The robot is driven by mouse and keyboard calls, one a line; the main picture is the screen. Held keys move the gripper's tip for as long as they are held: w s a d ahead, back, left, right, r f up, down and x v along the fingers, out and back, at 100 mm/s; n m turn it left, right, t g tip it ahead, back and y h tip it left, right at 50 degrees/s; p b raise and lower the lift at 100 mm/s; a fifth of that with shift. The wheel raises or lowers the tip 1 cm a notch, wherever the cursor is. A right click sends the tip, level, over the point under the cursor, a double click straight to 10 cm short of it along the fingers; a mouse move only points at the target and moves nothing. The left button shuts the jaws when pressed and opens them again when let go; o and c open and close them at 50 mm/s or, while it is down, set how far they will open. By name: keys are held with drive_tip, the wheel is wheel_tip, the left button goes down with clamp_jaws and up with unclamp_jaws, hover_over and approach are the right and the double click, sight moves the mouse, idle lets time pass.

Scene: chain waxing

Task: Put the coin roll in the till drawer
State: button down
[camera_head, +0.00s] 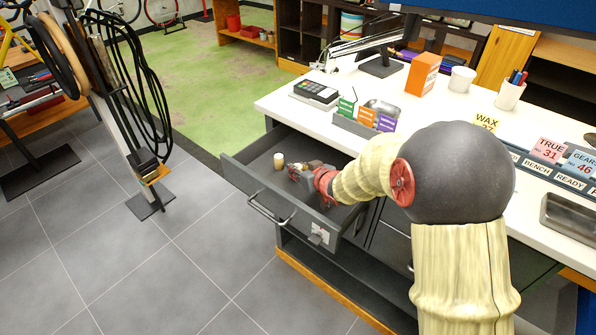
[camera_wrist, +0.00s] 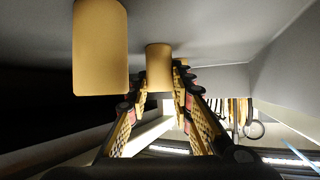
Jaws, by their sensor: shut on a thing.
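The till drawer (camera_head: 240,172) is pulled out under the white counter. My gripper (camera_head: 296,170) reaches down inside it. In the wrist view my gripper (camera_wrist: 160,84) is shut on a tan coin roll (camera_wrist: 158,66), which sits between the fingertips. The drawer's grey inside surface fills the top of that view, close to the held roll; I cannot tell whether they touch. A second tan roll (camera_wrist: 100,50) shows larger to the left, outside the fingers. In the head view one tan roll (camera_head: 279,160) stands upright on the drawer floor, left of my gripper.
The drawer's front with its handle (camera_head: 270,210) juts over the tiled floor. A card terminal (camera_head: 316,93) and a small card holder (camera_head: 366,124) stand on the counter (camera_head: 285,100) above. A stand with hanging black loops (camera_head: 135,90) is at the left. The drawer's left part has bare room.

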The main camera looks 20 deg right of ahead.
drive_tip(key=shift+r, duration=0.2)
drive_tip(key=shift+f, duration=0.1)
drive_tip(key=shift+f, duration=0.15)
drive_tip(key=c, duration=1.6)
unclamp_jaws()
